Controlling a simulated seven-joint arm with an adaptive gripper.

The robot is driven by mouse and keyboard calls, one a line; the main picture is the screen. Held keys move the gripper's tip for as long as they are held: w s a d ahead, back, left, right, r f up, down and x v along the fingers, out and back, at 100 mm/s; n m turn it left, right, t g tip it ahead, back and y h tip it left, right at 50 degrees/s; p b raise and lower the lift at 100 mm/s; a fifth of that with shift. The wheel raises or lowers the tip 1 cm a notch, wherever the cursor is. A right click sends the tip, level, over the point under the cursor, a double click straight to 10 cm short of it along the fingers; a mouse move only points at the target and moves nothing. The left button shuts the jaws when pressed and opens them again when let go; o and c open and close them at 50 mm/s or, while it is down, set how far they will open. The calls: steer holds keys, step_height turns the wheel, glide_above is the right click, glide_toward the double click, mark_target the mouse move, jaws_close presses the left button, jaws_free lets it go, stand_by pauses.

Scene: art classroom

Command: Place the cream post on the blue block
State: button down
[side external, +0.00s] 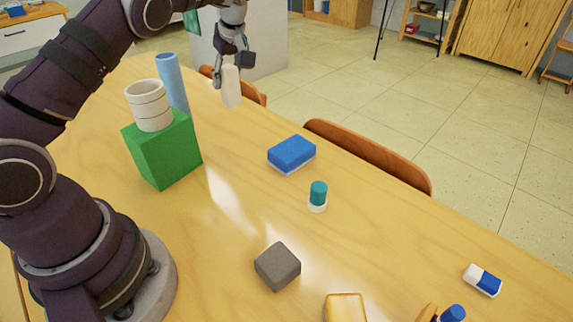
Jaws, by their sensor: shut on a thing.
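My gripper (233,68) is at the top of the side external view, shut on the cream post (231,88). The post hangs upright below the fingers and seems to be held above the table's far side. The blue block (291,153) is a flat blue piece with a pale lower edge. It lies on the table to the right of the post and nearer the camera, with nothing on top of it. The post and the blue block are apart.
A green block (168,150) bears a cream ringed cup (149,105), with a blue cylinder (171,82) behind. A teal-topped piece (318,196), a grey block (278,266) and a blue-white eraser (483,280) stand apart on the wooden table (390,250). Chairs line the far edge.

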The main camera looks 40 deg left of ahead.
steer(key=s+d+f+m+t+h, duration=0.1)
steer(key=s+d+m+t+h, duration=0.1)
steer(key=s+d+m, duration=0.45)
steer(key=s+d+m+t+h, duration=0.2)
steer(key=s+d+m, duration=0.2)
steer(key=d+m, duration=0.55)
steer(key=m, duration=0.1)
glide_above(295, 145)
steer(key=s, duration=0.1)
steer(key=shift+f, duration=0.8)
steer(key=shift+w, duration=0.25)
steer(key=shift+w+f, duration=0.2)
steer(key=shift+f, duration=1.55)
steer(key=shift+f, duration=0.1)
steer(key=c, duration=0.7)
jaws_free()
steer(key=shift+c, duration=0.2)
